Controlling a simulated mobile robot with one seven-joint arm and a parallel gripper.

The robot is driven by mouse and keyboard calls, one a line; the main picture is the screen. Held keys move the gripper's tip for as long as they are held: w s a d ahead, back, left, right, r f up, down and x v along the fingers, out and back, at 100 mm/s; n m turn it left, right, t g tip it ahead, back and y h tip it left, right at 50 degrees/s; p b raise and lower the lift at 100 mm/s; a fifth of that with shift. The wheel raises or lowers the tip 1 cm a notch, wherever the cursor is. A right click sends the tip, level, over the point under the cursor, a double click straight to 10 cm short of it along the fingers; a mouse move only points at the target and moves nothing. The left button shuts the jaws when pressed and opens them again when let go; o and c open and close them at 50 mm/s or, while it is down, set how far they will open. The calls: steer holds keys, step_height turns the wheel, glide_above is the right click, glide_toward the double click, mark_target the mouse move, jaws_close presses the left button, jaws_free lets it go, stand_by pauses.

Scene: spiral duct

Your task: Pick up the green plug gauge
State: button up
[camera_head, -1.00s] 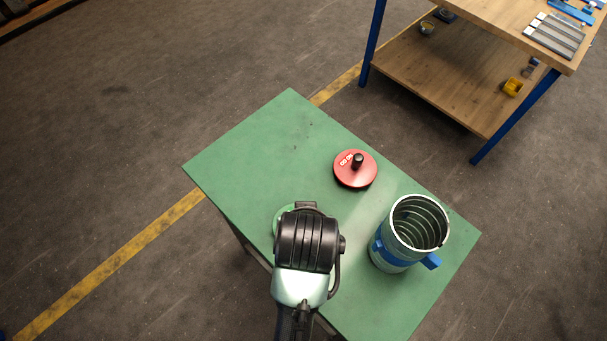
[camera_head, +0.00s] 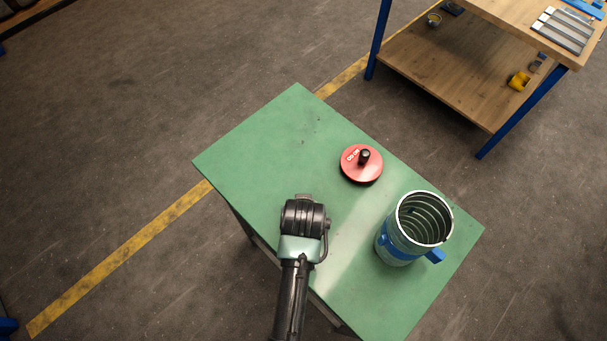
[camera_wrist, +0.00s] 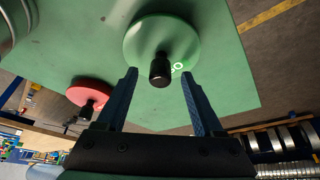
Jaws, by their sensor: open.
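The green plug gauge (camera_wrist: 145,42) is a round green disc with a black knob handle (camera_wrist: 160,70). It sits on the green table in the wrist view, at the top centre. My gripper (camera_wrist: 159,76) is open, with its two fingers on either side of the black handle in the picture. I cannot tell how far the fingertips are from the handle in depth. In the head view my wrist (camera_head: 303,218) hides the green gauge and the fingers.
A red plug gauge (camera_head: 361,169) with a black handle lies on the green table (camera_head: 260,135). A spiral duct (camera_head: 402,250) with a blue clamp stands upright at the right. The table's far left part is clear. A wooden workbench (camera_head: 450,75) stands behind.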

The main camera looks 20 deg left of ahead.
steer(key=shift+x, duration=0.95)
steer(key=shift+s, duration=0.1)
jaws_close()
stand_by(0.6)
